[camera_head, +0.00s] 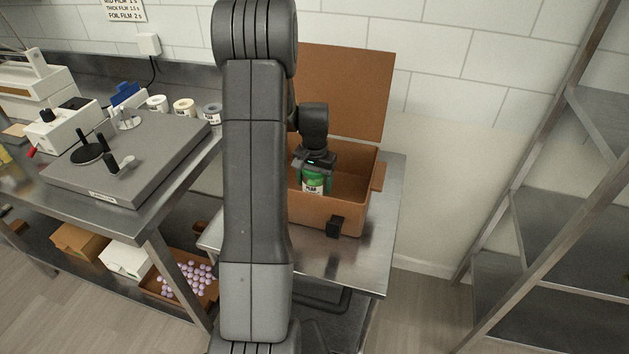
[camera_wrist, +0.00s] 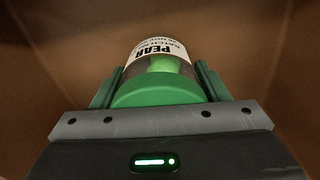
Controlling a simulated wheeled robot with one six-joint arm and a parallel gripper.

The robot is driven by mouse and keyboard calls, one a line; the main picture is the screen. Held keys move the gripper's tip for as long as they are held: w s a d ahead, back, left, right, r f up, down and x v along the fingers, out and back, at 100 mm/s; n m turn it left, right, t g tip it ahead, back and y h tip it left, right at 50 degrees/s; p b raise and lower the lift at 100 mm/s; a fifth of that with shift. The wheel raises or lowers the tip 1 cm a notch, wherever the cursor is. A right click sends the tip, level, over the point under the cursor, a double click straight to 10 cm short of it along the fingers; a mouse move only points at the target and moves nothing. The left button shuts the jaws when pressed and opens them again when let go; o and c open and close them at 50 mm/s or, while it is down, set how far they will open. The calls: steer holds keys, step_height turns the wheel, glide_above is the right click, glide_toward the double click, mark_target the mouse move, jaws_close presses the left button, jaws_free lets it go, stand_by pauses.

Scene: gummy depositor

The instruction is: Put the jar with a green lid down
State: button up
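The jar with a green lid (camera_head: 313,182) has a white label reading "PEAR". It is inside the open brown box (camera_head: 347,213), between the box walls. My gripper (camera_head: 314,178) points down into the box and is shut on the jar at its lid. In the wrist view the green lid (camera_wrist: 158,91) sits between my two green fingers, with the label beyond it. The brown box interior surrounds the jar there. I cannot tell whether the jar's base touches the box floor; the front wall and my arm hide part of it.
The box's raised lid (camera_head: 350,90) stands open against the white tiled wall. The box stands on a metal table (camera_head: 375,255). A grey bench (camera_head: 165,150) with equipment and small tubs is at left. Metal shelving (camera_head: 580,220) stands at right.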

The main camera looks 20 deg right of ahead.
steer(key=o, duration=0.3)
step_height(320, 180, up, 12)
steer(key=shift+r, duration=0.2)
stand_by(0.3)
stand_by(0.8)
